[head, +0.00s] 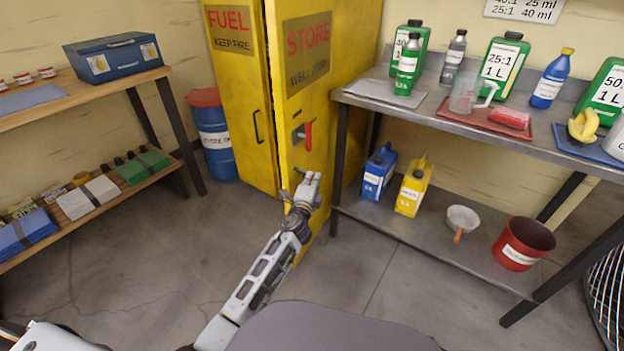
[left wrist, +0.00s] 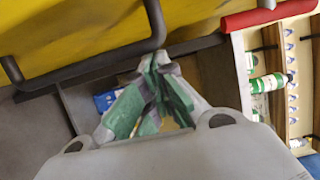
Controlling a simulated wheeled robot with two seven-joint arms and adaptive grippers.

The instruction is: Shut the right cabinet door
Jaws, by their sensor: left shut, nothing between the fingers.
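The yellow cabinet has a left door (head: 232,95) marked FUEL and a right door (head: 318,75) marked STORE. The right door stands ajar, its free edge jutting toward me past the left door, with a dark gap between them. A red-gripped handle (head: 307,134) is on the right door; a red grip (left wrist: 262,17) also shows in the left wrist view. My left gripper (head: 309,182) is shut and empty, in front of the right door's lower part. In the left wrist view its fingertips (left wrist: 160,62) are close to a dark bar (left wrist: 90,66); contact is unclear. My right gripper is out of view.
A metal workbench (head: 455,135) with bottles and trays stands right of the cabinet. A blue jug (head: 376,175) and yellow jug (head: 411,190) sit on its lower shelf. A blue drum (head: 215,140) stands left. The floor in front is clear.

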